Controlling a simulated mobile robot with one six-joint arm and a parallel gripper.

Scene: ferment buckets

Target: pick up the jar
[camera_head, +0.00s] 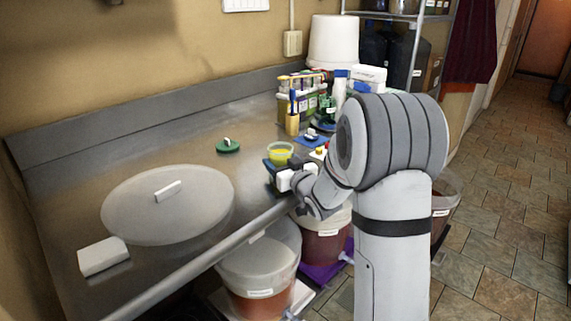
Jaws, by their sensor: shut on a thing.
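A small clear jar with yellow contents (280,153) is at the counter's front edge, apparently upright. My gripper (277,167) is at the jar's lower part and is shut on it. The fingers and wrist hide the jar's lower part, so I cannot tell whether its base touches the counter (247,178).
A large round translucent lid (168,220), a white block (104,257) and a green lid (228,146) lie to the left. A bottle rack (300,97) and a white bucket (333,42) stand behind. Labelled buckets (262,272) stand below the counter. The counter's back left is clear.

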